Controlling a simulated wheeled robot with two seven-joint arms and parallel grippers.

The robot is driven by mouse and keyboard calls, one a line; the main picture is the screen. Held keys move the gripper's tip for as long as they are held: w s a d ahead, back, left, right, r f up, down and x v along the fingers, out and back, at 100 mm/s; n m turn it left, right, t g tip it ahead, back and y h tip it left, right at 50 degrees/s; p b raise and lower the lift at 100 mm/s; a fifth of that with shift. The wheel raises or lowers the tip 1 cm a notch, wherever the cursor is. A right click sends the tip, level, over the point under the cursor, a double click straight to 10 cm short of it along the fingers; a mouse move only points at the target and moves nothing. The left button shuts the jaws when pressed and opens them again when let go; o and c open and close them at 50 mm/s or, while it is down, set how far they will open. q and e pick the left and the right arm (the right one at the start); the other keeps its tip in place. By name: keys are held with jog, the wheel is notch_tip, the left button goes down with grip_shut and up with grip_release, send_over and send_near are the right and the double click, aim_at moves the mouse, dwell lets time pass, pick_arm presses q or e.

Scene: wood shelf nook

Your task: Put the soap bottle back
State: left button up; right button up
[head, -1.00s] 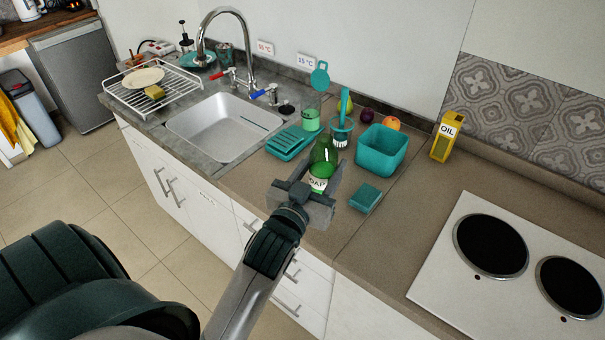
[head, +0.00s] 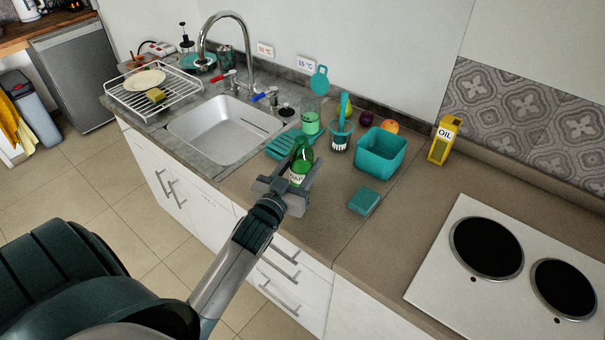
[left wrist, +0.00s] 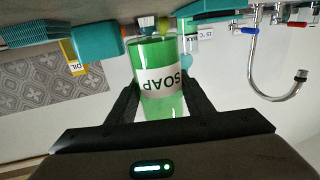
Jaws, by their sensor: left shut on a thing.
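The green soap bottle (head: 301,161) with a white label is upright between the fingers of my left gripper (head: 289,188), over the counter's front part. In the left wrist view the soap bottle (left wrist: 160,62) sits between both fingers of the left gripper (left wrist: 160,100), its SOAP label upside down in that picture. The gripper is shut on the bottle. I cannot tell whether the bottle's base touches the counter. My right gripper is not in view.
Behind the bottle are a teal soap dish (head: 283,146), a clear container with green contents (head: 311,124) and a brush in a holder (head: 341,136). A teal bin (head: 381,156) and teal sponge (head: 364,202) are to the right. The sink (head: 222,130) is left. Bare counter (head: 325,235) lies in front.

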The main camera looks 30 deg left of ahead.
aim_at(296, 184)
pick_arm(q)
jog(key=shift+f+p, duration=0.5)
jog(key=shift+f, duration=1.5)
jog(key=shift+f, duration=0.1)
jog(key=o, duration=1.3)
jog(key=shift+s+d, duration=0.1)
jog(key=shift+s, duration=0.45)
jog(key=s+b, duration=0.1)
jog(key=s, duration=0.2)
jog(key=s+d+b, duration=0.1)
jog(key=s, duration=0.2)
jog(key=s+b, duration=0.1)
jog(key=s, duration=0.3)
jog(key=shift+d, duration=0.2)
jog(key=shift+s+d, duration=0.1)
jog(key=shift+s, duration=0.35)
